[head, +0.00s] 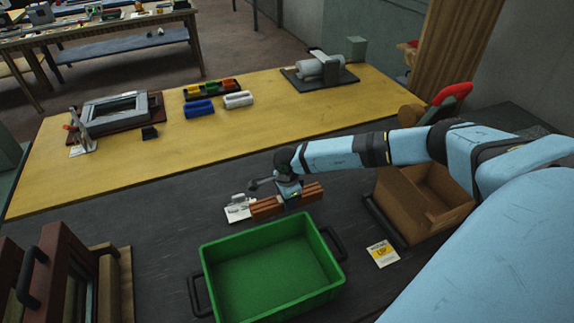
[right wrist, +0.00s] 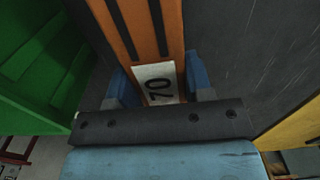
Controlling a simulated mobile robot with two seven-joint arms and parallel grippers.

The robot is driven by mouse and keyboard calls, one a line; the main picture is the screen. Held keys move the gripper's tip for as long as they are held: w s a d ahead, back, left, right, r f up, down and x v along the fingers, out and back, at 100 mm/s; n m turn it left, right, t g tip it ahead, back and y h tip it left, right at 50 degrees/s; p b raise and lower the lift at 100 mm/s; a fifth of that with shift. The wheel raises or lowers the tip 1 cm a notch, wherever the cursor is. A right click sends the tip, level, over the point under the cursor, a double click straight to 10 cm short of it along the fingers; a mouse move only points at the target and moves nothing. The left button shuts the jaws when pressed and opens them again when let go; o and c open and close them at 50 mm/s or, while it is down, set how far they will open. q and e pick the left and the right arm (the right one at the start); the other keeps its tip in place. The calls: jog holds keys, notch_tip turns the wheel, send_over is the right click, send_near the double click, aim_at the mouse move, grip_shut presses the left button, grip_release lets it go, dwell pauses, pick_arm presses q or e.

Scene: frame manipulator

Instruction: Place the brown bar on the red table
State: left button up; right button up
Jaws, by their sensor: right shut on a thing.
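The brown bar (head: 266,207) is orange-brown with dark stripes and lies on the dark worktop, behind the green crate. My right gripper (head: 289,195) is over the bar's middle, shut on it. The part under the gripper is hidden. My left gripper is not in view. I see no table that is clearly red.
The green crate (head: 210,257) stands just in front of the bar. A yellow table (head: 180,150) behind holds a grey frame, coloured blocks and a motor-like device.

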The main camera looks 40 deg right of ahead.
jog(key=shift+f, duration=1.8)
jog(key=shift+f, duration=0.1)
jog(key=o, duration=1.1)
